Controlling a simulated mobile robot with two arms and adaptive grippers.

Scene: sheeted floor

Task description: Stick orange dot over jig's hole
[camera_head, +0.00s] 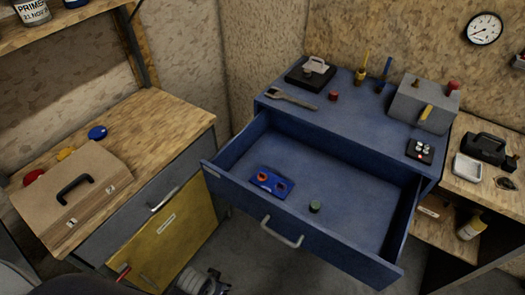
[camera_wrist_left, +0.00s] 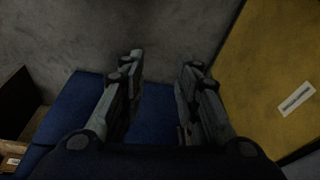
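A small blue block (camera_head: 271,182), possibly the jig, lies in the open drawer and has two orange-red rings on top. An orange-yellow disc (camera_head: 66,154) sits on the left wooden bench between a red disc (camera_head: 33,176) and a blue disc (camera_head: 97,133); I cannot tell whether it is the orange dot. My left gripper (camera_wrist_left: 162,68) shows in the left wrist view with its fingers apart and nothing between them. Blue and yellow cabinet surfaces lie beyond it. I cannot make it out in the head view. My right gripper is not in view.
The blue drawer (camera_head: 335,188) is pulled out and also holds a small dark green cylinder (camera_head: 315,207). A tan case (camera_head: 72,195) fills the left bench's front. A wrench (camera_head: 291,98), a grey box (camera_head: 423,103) and a black plate (camera_head: 420,150) stand on the blue cabinet top.

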